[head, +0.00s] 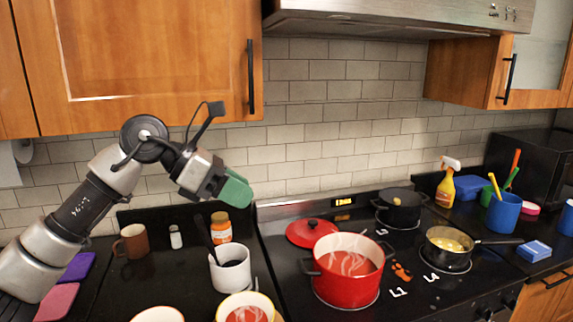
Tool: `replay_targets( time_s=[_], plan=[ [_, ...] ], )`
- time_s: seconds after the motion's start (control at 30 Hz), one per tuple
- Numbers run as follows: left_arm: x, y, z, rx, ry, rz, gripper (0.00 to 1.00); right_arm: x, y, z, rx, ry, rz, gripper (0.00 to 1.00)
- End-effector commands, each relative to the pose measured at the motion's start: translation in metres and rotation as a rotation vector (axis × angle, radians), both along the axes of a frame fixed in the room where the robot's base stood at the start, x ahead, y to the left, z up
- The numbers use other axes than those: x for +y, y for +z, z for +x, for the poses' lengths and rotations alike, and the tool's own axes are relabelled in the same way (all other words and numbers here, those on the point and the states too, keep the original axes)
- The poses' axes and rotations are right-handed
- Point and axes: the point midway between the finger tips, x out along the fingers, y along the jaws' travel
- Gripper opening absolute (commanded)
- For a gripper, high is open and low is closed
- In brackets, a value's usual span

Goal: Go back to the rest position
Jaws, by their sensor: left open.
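My left arm comes in from the left and bends over at its wrist. My left gripper (234,191), with green fingertips, hangs in the air above the counter, in front of the tiled wall. It is open and nothing shows in it. It is above and apart from the orange-capped jar (221,228) and the white mug (231,270). My right gripper is out of the picture.
A red pot (347,271) and a black pan (447,247) stand on the stove. A brown mug (131,241) and bowls (245,308) stand on the left counter. Wooden cabinets (130,55) and a range hood (385,20) hang above. Space around the gripper is free.

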Motion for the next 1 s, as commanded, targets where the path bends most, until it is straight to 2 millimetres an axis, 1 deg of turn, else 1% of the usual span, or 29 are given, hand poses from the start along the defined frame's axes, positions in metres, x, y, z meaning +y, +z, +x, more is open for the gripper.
replay_targets(
  time_s=[0.03,0.1,0.17,0.2,0.27,0.3,0.37,0.43,0.47,0.5,0.57,0.6,0.67,0.7,0.77,0.8,0.87,0.9,0.97,1.0],
  plan=[
    [-0.017,-0.012,-0.006,0.039,-0.017,-0.104,0.43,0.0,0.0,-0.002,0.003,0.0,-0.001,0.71],
    [-0.039,-0.019,-0.016,0.101,-0.026,-0.285,0.43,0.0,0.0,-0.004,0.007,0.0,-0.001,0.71],
    [-0.054,-0.021,-0.024,0.168,-0.019,-0.459,0.43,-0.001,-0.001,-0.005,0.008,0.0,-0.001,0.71],
    [-0.061,-0.022,-0.028,0.221,-0.004,-0.576,0.43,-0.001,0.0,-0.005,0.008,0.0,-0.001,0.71],
    [-0.066,-0.022,-0.033,0.306,0.031,-0.749,0.43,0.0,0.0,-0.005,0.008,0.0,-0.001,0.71],
    [-0.065,-0.023,-0.035,0.367,0.063,-0.862,0.43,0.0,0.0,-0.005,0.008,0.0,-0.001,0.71],
    [-0.061,-0.026,-0.036,0.466,0.123,-1.028,0.43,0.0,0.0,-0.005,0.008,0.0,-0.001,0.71],
    [-0.05,-0.033,-0.034,0.589,0.213,-1.213,0.43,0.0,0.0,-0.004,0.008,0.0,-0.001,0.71],
    [-0.044,-0.038,-0.033,0.645,0.258,-1.289,0.43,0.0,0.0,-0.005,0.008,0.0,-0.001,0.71],
    [-0.034,-0.046,-0.031,0.719,0.324,-1.387,0.43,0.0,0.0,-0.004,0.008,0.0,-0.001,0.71],
    [-0.018,-0.062,-0.028,0.833,0.436,-1.527,0.43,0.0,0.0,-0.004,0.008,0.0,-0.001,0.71],
    [-0.005,-0.076,-0.026,0.908,0.52,-1.615,0.43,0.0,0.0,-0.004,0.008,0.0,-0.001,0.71],
    [0.014,-0.101,-0.025,1.024,0.658,-1.738,0.43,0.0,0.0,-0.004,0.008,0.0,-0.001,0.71],
    [0.027,-0.121,-0.027,1.101,0.758,-1.811,0.43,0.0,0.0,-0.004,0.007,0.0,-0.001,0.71],
    [0.045,-0.153,-0.032,1.215,0.921,-1.91,0.43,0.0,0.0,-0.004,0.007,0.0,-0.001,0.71],
    [0.057,-0.176,-0.039,1.29,1.039,-1.966,0.43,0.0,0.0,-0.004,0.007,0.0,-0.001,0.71],
    [0.073,-0.213,-0.053,1.399,1.226,-2.037,0.43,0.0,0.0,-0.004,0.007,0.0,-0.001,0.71],
    [0.083,-0.238,-0.066,1.468,1.362,-2.072,0.43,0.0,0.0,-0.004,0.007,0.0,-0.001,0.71],
    [0.095,-0.275,-0.09,1.567,1.574,-2.109,0.43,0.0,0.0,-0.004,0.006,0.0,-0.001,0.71],
    [0.102,-0.296,-0.108,-1.59,-1.683,2.079,0.43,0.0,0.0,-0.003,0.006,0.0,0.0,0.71]
  ],
)
